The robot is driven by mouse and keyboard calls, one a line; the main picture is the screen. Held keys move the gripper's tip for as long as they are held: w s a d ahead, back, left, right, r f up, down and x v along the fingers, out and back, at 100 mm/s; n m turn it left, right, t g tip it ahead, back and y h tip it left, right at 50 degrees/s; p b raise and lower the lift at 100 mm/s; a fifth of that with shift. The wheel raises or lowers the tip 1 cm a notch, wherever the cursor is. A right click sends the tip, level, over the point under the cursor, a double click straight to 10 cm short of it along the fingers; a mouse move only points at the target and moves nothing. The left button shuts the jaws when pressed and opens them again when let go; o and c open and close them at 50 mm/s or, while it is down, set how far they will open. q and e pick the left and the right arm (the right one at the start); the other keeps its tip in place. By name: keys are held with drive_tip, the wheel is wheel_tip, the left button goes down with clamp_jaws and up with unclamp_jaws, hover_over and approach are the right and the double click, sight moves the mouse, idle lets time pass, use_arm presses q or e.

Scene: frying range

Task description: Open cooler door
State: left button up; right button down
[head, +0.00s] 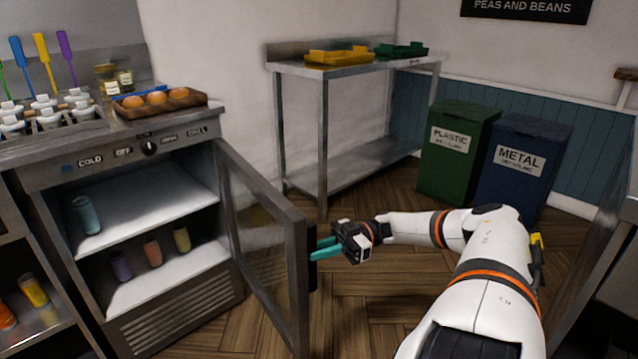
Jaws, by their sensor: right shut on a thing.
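The cooler (135,215) stands at the left under the counter. Its glass door (262,243) is swung well open, hinged on the cooler's right side. The dark door handle (313,270) is on the door's free edge. My right gripper (322,250) has teal fingers and is shut on the handle, partly hidden by the door edge. Inside the cooler, a light-blue cup (86,215) stands on the upper shelf, and several coloured cups stand on the lower one. My left gripper is not in view.
A steel table (345,70) with yellow and green trays stands at the back. A green plastic bin (455,150) and a blue metal bin (522,165) stand at the right. A tray of buns (160,110) sits on the cooler top. The wooden floor (380,290) is clear beyond the door.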

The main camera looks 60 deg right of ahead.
drive_tip(key=shift+w+d, duration=0.1)
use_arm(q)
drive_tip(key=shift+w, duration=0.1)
use_arm(e)
drive_tip(key=c, duration=1.4)
unclamp_jaws()
drive_tip(key=shift+w, duration=0.1)
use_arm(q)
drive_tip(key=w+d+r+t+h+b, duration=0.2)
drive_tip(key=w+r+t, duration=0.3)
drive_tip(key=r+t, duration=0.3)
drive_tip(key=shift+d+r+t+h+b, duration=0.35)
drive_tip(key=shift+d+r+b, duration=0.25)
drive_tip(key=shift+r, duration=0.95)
use_arm(e)
drive_tip(key=v, duration=1.2)
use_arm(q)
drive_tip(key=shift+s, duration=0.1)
